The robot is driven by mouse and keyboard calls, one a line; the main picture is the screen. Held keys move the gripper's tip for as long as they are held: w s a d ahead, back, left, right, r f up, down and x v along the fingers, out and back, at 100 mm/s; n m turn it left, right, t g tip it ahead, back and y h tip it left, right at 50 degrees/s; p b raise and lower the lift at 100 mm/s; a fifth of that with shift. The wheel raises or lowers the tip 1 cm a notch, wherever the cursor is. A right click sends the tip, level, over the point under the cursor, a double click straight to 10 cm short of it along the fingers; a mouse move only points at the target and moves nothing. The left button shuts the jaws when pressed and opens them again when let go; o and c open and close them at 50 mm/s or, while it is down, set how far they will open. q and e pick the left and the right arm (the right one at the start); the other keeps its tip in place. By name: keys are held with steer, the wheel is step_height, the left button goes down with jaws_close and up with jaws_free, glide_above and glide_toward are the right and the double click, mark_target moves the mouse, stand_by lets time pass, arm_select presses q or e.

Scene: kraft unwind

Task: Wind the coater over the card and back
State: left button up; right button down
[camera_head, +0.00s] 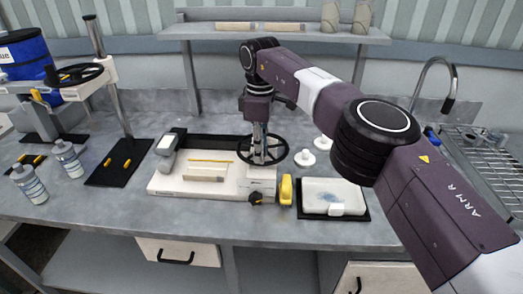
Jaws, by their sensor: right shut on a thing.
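The coater (164,186) is a low white bed on the grey bench, with a dark back part and a grey rounded block at its left end. A pale bar with a yellow strip (212,161) lies across its middle. I cannot clearly make out a card on the bed. A black handwheel (283,144) stands at the coater's right end, with a dark knob low in front. My right gripper (261,153) reaches down from above and is shut at the handwheel; its fingertips are small and partly hidden. My left gripper is not in view.
A black tray (366,213) with a white pad lies right of the coater, beside a yellow object (286,190). Two white round pieces (305,158) stand behind. Stands and bottles (68,158) are at left. A sink rack (485,150) is at right. The front bench strip is clear.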

stand_by(0.3)
steer(key=c, duration=1.8)
jaws_free()
steer(key=shift+a, duration=0.1)
steer(key=shift+c, duration=0.2)
